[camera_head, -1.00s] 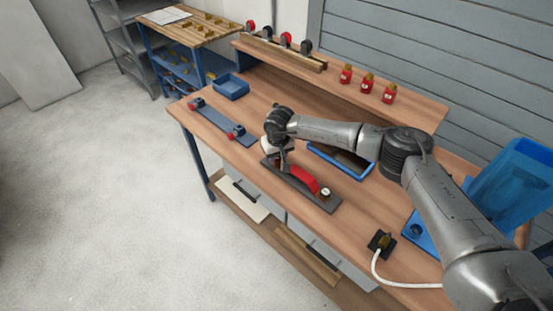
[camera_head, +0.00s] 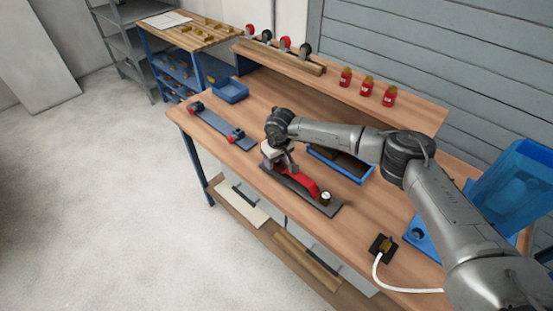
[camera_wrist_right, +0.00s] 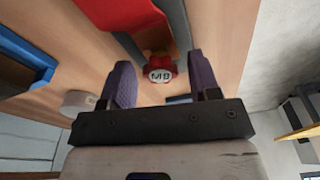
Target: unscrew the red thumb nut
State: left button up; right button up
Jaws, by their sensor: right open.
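The red thumb nut (camera_wrist_right: 161,62) shows in the right wrist view with a white round face marked M8. It sits at the end of a red curved part (camera_wrist_right: 115,12). The same red part (camera_head: 305,181) lies on a dark plate (camera_head: 322,207) in the head view, where the gripper hides the nut. My right gripper (camera_head: 281,164) is over the plate's far left end. In the right wrist view its two dark fingers (camera_wrist_right: 160,70) stand apart, one on each side of the nut, with gaps visible. My left gripper is not in view.
A blue tray (camera_head: 318,152) lies just behind the plate. A blue strip (camera_head: 215,121) with red-knobbed clamps is on the left. Red bottles (camera_head: 367,85) stand on the raised shelf. A black block (camera_head: 382,247) with a white cable is at the front right.

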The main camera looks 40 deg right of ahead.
jog(key=m+p, duration=0.1)
jog(key=m, duration=0.1)
jog(key=shift+r+m+p, duration=0.2)
jog(key=shift+m+p, duration=0.1)
jog(key=shift+m, duration=0.1)
jog(key=m+p, duration=0.1)
jog(key=m, duration=0.3)
jog(key=shift+h+p, duration=0.35)
jog(key=shift+h, duration=0.05)
jog(key=m+p, duration=0.1)
jog(key=m, duration=0.3)
jog(key=shift+w+g, duration=0.1)
jog(key=shift+g, duration=0.3)
jog(key=shift+f+m+h+p, duration=0.15)
jog(key=shift+m+p, duration=0.1)
jog(key=shift+m, duration=0.5)
jog(key=shift+f+m+h+p, duration=0.1)
jog(key=shift+m+h+p, duration=0.1)
jog(key=shift+m, duration=0.55)
